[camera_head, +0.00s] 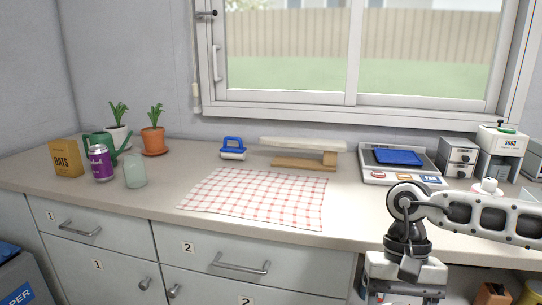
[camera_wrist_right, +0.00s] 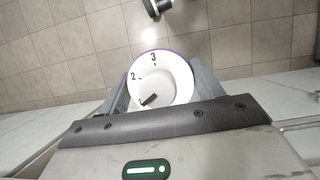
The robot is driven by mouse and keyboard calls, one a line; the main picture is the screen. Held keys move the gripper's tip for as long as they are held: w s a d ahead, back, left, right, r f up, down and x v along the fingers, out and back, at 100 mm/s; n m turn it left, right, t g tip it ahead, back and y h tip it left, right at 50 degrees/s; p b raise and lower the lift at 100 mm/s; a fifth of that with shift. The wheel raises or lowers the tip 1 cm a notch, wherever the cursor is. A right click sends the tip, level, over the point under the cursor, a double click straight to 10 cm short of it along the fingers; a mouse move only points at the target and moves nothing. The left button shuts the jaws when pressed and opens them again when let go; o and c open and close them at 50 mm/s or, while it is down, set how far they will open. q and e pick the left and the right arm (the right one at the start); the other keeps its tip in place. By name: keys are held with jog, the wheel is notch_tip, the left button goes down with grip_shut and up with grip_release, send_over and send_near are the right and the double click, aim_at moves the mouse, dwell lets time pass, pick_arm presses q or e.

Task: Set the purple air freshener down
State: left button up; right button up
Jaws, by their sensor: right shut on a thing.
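The air freshener (camera_wrist_right: 160,72) shows in the right wrist view as a white round top with a thin purple rim. A dial with the figures 2 and 3 is on it. My right gripper (camera_wrist_right: 160,88) is shut on it, one finger on each side. Tiled floor shows beyond it, so it hangs in front of the counter. In the head view my right wrist is at the lower right, before the counter's front; its fingers and the air freshener are out of that frame. My left gripper is in neither view.
The counter (camera_head: 160,185) bears a checked cloth (camera_head: 255,198) at its middle. A purple can (camera_head: 100,162), oats box (camera_head: 66,158), glass (camera_head: 135,171) and plants stand left. A wooden rack (camera_head: 303,163) and blue-handled brush (camera_head: 233,150) stand behind, a scale (camera_head: 400,174) right.

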jog(key=shift+s+a+f+n+h, duration=0.2)
jog(key=shift+f+n, duration=0.15)
jog(key=shift+n, duration=0.25)
jog(key=shift+s+a+f+n+h, duration=0.2)
jog(key=shift+f+n, duration=0.15)
jog(key=shift+n, duration=0.25)
jog(key=shift+w+d+r, duration=0.1)
